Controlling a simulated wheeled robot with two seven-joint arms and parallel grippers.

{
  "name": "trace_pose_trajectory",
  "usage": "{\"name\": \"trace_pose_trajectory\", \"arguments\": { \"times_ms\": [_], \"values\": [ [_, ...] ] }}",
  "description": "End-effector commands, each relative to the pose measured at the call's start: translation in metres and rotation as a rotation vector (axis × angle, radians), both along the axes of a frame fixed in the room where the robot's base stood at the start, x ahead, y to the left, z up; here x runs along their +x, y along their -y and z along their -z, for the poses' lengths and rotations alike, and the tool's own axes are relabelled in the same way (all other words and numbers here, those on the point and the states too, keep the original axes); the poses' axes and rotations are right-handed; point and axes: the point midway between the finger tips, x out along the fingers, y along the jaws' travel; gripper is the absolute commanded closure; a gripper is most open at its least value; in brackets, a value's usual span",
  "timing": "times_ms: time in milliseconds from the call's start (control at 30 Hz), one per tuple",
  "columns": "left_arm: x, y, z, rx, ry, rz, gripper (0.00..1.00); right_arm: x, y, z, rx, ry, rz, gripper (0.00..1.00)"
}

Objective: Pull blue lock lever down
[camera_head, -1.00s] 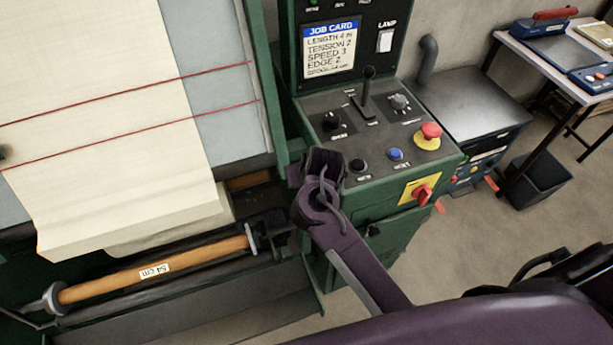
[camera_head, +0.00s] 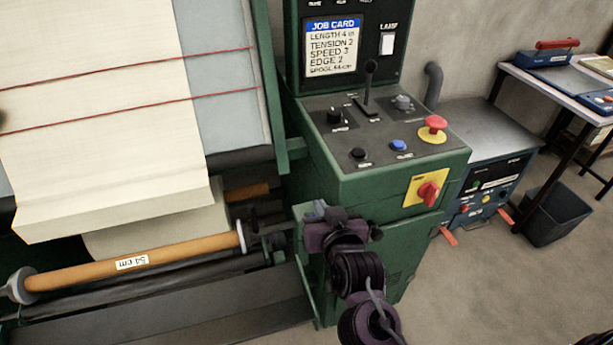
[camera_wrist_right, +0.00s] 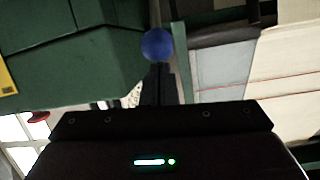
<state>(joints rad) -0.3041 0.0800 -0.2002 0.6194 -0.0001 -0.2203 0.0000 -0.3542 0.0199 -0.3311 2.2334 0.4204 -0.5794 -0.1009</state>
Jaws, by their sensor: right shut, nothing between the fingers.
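A round blue knob (camera_wrist_right: 158,44), which looks like the end of the lock lever, shows in the right wrist view just beyond my shut fingertips. My right gripper (camera_wrist_right: 158,80) is shut and empty, with its dark fingers pointing at the knob. I cannot tell whether they touch it. In the head view my right gripper (camera_head: 322,214) is low in front of the green control cabinet (camera_head: 375,250), beside the right end of the orange roller (camera_head: 130,263). The lever is not clearly visible there, likely hidden by my gripper. My left gripper is not in view.
The cabinet top holds a black upright lever (camera_head: 369,85), a blue button (camera_head: 398,145), and a red mushroom button (camera_head: 434,127). A red rotary switch (camera_head: 428,193) is on its front. Cream cloth (camera_head: 105,110) hangs at left. Open floor lies right.

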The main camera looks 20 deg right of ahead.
Motion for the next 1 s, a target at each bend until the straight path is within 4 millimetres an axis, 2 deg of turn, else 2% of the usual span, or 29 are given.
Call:
{"name": "trace_pose_trajectory", "arguments": {
  "times_ms": [767, 867, 1000],
  "values": [
    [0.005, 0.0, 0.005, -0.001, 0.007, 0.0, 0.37, -0.002, -0.001, 0.014, -0.001, -0.019, -0.001, 1.0],
    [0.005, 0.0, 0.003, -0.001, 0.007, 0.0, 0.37, -0.001, -0.001, 0.013, -0.001, -0.02, -0.001, 1.0],
    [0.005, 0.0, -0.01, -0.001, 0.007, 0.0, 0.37, 0.003, -0.001, 0.001, -0.001, -0.015, 0.0, 1.0]
  ]
}}
